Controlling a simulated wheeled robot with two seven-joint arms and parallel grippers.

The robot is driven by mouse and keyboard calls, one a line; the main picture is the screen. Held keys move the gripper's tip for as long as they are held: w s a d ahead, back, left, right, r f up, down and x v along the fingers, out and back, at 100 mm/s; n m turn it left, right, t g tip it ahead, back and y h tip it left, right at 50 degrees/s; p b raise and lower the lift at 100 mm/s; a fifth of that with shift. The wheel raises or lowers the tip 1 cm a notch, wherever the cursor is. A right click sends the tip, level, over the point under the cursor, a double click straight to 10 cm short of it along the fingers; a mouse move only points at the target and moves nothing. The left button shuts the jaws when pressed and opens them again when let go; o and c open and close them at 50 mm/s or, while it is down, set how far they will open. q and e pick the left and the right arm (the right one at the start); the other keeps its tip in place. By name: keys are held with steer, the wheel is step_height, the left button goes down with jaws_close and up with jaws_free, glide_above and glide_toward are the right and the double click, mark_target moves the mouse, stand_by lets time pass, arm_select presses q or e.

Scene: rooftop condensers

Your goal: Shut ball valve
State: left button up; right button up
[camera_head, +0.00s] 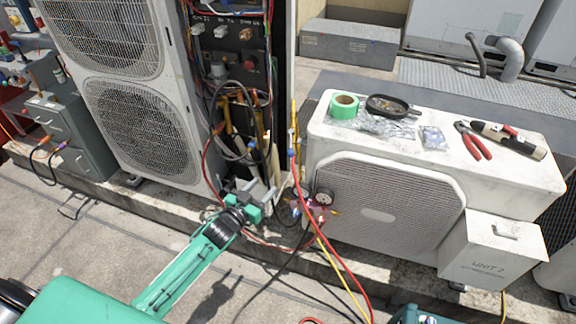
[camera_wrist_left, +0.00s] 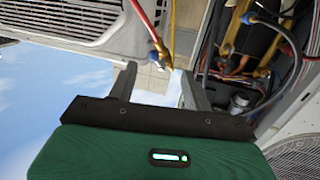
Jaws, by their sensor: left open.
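My left gripper (camera_head: 262,193) reaches in from the lower left to the front of the open service bay of the tall condenser. In the left wrist view its two fingers (camera_wrist_left: 158,78) stand apart with nothing gripped between them. A brass fitting on a red hose (camera_wrist_left: 159,52) shows just beyond the fingertips, apart from them as far as I can tell. Brass pipework with a blue part (camera_wrist_left: 250,18) lies to the right of the fingers. I cannot tell which of these fittings is the ball valve. My right gripper does not show.
The tall condenser (camera_head: 137,125) stands at left, and a low white unit (camera_head: 340,185) at right bears green tape (camera_head: 344,105) and red pliers (camera_head: 472,141). A gauge (camera_head: 324,197) and red, yellow and black hoses hang between them. The paved floor in front is mostly clear.

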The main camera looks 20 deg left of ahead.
mark_target(288, 156)
arm_select(q)
steer(key=shift+t, duration=0.3)
steer(key=r+x, duration=0.1)
steer(key=x, duration=0.7)
steer(key=r+x, duration=0.1)
steer(key=x, duration=0.3)
steer(key=shift+w+d+r+b, duration=0.3)
steer(key=shift+d+b, duration=0.05)
steer(key=shift+d, duration=0.15)
steer(key=shift+w+d, duration=0.15)
steer(key=shift+w, duration=0.5)
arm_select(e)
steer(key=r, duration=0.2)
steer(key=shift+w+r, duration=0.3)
arm_select(q)
jaws_close()
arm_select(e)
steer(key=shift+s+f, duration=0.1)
